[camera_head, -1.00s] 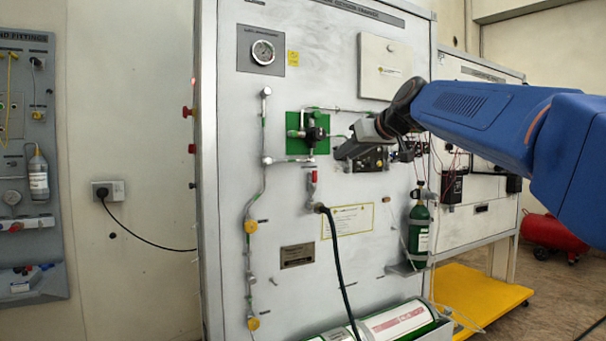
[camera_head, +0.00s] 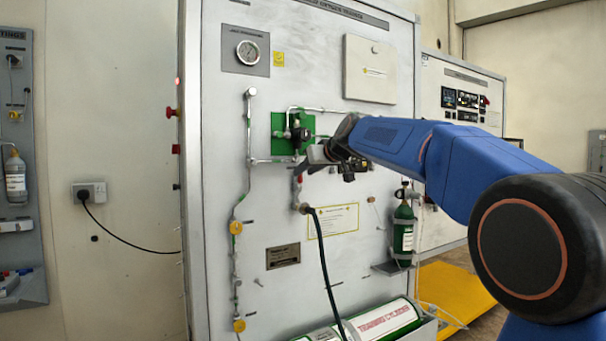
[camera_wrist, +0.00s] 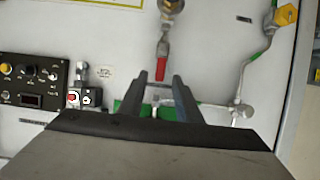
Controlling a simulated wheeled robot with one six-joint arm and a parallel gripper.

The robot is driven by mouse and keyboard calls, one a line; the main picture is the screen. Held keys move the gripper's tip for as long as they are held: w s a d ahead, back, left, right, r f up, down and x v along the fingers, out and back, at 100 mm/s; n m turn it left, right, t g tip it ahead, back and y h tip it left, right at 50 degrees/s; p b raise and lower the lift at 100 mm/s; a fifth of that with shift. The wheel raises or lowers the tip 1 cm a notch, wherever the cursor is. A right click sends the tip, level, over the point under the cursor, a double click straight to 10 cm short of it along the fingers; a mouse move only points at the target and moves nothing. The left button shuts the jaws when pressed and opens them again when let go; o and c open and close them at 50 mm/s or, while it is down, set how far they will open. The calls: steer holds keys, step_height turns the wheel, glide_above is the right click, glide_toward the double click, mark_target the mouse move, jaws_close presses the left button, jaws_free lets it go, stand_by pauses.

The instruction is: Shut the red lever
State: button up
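The red lever (camera_head: 299,184) hangs on the trainer panel below the green plate, above the black hose fitting; my gripper partly covers it in the head view. In the wrist view, which looks upside down, the red lever (camera_wrist: 162,69) lies in line with the gap between my fingers, its free end at about the fingertips. My gripper (camera_wrist: 160,82) is open, one finger on each side of that line. I cannot tell whether either finger touches the lever. In the head view my gripper (camera_head: 302,168) is close in front of the panel.
The green plate with its valve (camera_head: 293,132) is just above my gripper. The black hose (camera_head: 324,262) hangs below the lever. A pipe with yellow fittings (camera_head: 238,228) runs down the left. A green bottle (camera_head: 403,229) stands on a bracket at right.

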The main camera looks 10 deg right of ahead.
steer(key=shift+x, duration=1.3)
jaws_close()
steer(key=shift+w+d+f+m+t+y, duration=0.25)
steer(key=shift+d+f+m+y, duration=0.85)
steer(key=shift+m, duration=1.15)
steer(key=shift+w+d+f+m+t+y, duration=0.1)
steer(key=shift+w+d+f+m+y, duration=0.4)
steer(key=shift+m+y, duration=1.35)
steer(key=shift+w+d+f+m+t+y, duration=0.15)
steer(key=shift+d+f+m+y, duration=0.75)
steer(key=shift+m, duration=1.8)
steer(key=shift+f, duration=0.3)
